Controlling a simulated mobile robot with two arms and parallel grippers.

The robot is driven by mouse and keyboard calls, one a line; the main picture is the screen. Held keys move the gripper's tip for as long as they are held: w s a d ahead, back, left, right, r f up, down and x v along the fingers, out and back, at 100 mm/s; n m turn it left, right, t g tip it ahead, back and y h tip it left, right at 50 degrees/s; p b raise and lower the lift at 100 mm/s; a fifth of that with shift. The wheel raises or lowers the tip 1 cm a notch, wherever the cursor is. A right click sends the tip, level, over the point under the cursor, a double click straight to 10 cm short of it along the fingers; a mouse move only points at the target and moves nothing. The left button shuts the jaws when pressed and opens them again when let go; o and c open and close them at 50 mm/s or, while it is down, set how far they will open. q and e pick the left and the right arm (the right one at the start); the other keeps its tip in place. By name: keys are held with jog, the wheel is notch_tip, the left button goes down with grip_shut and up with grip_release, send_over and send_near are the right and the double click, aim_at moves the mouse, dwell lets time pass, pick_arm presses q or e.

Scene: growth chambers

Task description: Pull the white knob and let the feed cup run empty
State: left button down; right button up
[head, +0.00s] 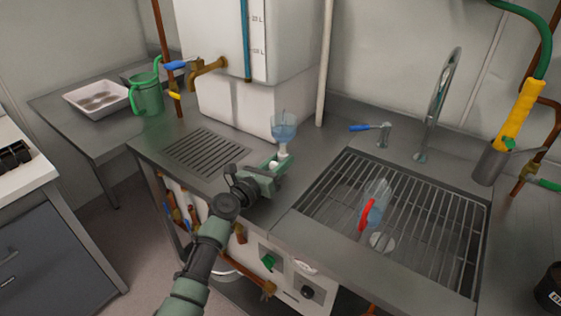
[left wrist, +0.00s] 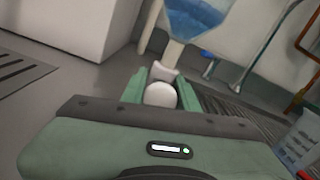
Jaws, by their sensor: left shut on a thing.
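The feed cup (head: 284,130) is a clear funnel-shaped cup with blue liquid in it, standing above the counter in front of the white tank. Its lower part shows at the top of the left wrist view (left wrist: 198,18). The white knob (left wrist: 160,95) sits below the cup, between the green fingers of my left gripper (head: 272,167). That gripper is shut on the knob, level with the cup's white lower neck. In the head view the fingers largely hide the knob. My right gripper is not in view.
A barred sink (head: 420,240) lies to the right, with a clear vessel with a red handle (head: 372,207) on its bars. A tall faucet (head: 437,100) and a blue-handled tap (head: 370,128) stand behind it. A green jug (head: 148,97) and white tray (head: 97,98) stand at the left.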

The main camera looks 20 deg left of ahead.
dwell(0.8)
pick_arm(q)
jog(key=shift+s+a+p, duration=0.2)
jog(key=shift+s+p, duration=0.45)
jog(key=shift+s, duration=0.05)
jog(key=shift+s+a, duration=0.15)
jog(key=shift+s, duration=0.2)
jog(key=shift+w+f, duration=0.1)
jog(key=c, duration=1.1)
grip_release()
jog(key=shift+o, duration=0.2)
jog(key=shift+a, duration=0.1)
jog(key=shift+s, duration=0.2)
jog(key=v, duration=0.7)
jog(key=shift+s+a, duration=0.1)
jog(key=shift+s, duration=0.25)
